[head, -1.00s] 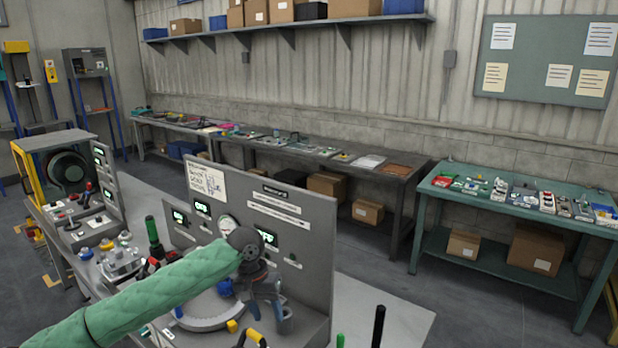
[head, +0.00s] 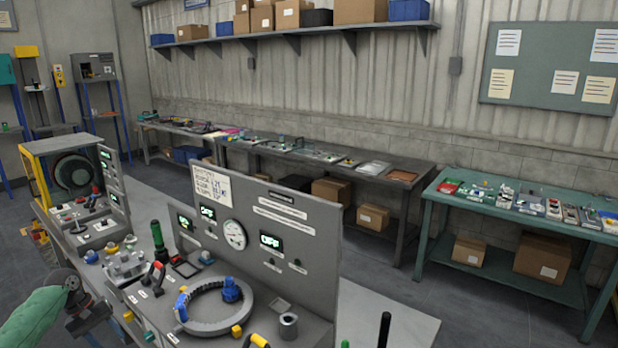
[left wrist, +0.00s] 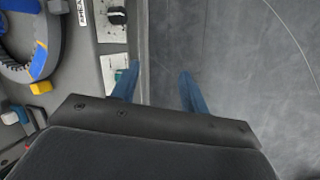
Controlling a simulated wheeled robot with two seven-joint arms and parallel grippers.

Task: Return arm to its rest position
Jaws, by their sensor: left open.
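My left arm, in a green padded sleeve (head: 36,325), shows at the bottom left of the head view. Its left gripper (left wrist: 158,88) shows in the left wrist view with two blue fingers apart and nothing between them. The fingers are over the edge of the grey console, with bare dark floor (left wrist: 245,65) below and to the right. In the head view the fingers are mostly cut off by the bottom edge. My right arm and gripper are not in view.
The grey console panel (head: 315,235) carries a gauge (head: 234,235) and displays reading OFF. A green-topped table (head: 455,210) stands at right.

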